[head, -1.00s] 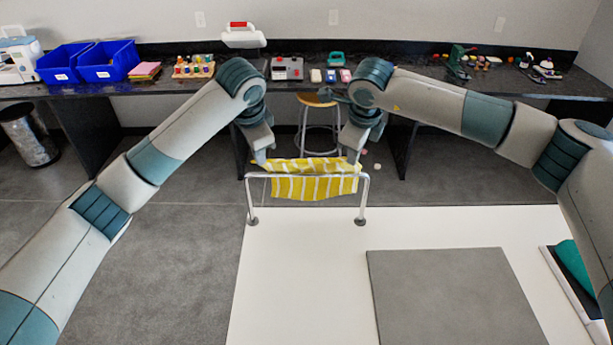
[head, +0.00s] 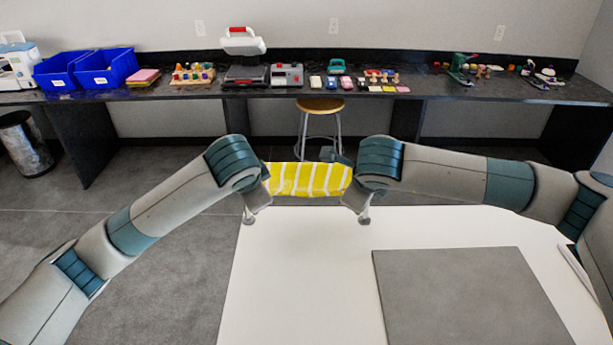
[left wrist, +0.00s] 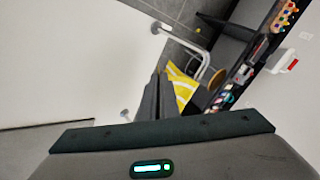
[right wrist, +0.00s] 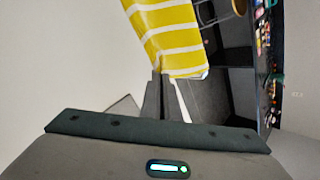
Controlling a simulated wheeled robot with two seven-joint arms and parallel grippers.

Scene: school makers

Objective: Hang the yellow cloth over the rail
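The yellow cloth (head: 308,180) with white stripes is stretched between my two grippers in the head view. My left gripper (head: 258,196) is shut on one end; in the left wrist view the cloth (left wrist: 182,88) shows at its fingertips (left wrist: 160,76). My right gripper (head: 353,197) is shut on the other end; the cloth (right wrist: 165,35) spreads from its fingertips (right wrist: 160,76) in the right wrist view. The metal rail (left wrist: 186,42) shows partly in the left wrist view. In the head view its top bar is hidden; I cannot tell how the cloth lies against it.
The rail stands at the far edge of a white table (head: 300,270) with a grey mat (head: 465,295). A stool (head: 320,106) stands beyond. The back counter (head: 210,106) holds blue bins (head: 106,66) and several tools. The white table's left part is clear.

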